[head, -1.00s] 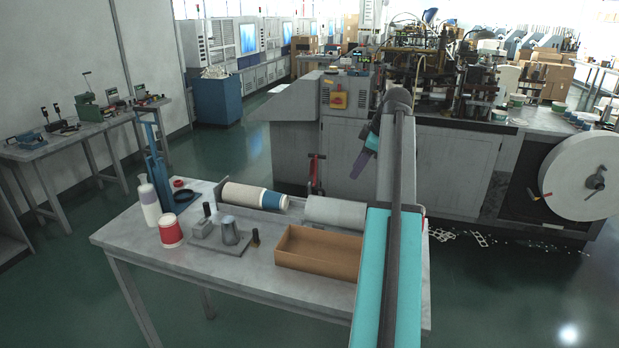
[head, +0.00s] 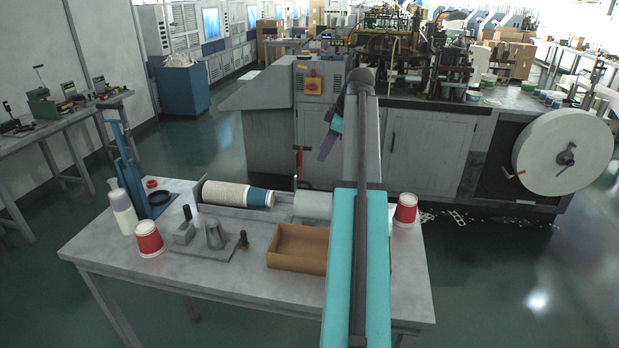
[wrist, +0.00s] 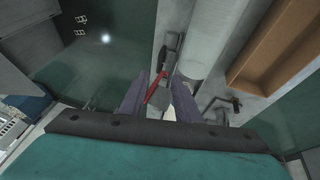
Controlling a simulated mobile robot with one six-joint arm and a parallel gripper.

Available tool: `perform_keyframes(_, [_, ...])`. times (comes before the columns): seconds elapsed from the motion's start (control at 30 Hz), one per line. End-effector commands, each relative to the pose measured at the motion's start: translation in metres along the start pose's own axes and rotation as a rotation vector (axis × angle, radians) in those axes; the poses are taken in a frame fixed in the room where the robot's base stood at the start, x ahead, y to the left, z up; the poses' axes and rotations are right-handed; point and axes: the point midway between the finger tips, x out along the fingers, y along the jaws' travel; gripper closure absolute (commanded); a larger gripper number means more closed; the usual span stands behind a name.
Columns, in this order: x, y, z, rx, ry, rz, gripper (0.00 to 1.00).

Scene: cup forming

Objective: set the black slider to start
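I cannot pick out the black slider for certain. In the wrist view, a dark part (wrist: 171,43) sits on a narrow grey rail beyond my fingers; I cannot tell whether it is the slider. A red lever (wrist: 155,88) shows between and beyond my fingertips; the head view shows a red lever (head: 299,160) upright at the table's back edge. My gripper (wrist: 158,92) has purple fingers spread apart with nothing held. In the head view, my gripper (head: 328,146) hangs tilted down behind the table, right of the red lever.
The grey table (head: 200,275) carries a stack of paper cups (head: 225,194), an open brown box (head: 298,264), a red cup (head: 148,240) and another red cup (head: 405,208). A large machine (head: 268,150) stands behind. The floor right of the table is mostly clear.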

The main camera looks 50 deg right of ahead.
Motion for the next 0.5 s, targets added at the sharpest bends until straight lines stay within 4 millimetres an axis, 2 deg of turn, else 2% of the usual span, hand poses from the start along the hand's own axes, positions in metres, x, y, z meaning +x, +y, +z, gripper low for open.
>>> perform_keyframes(0.27, [0.015,-0.001,-0.001,0.0,0.0,-0.002,0.7])
perform_keyframes(0.5, [0.04,0.0,-0.001,0.0,0.0,-0.002,0.7])
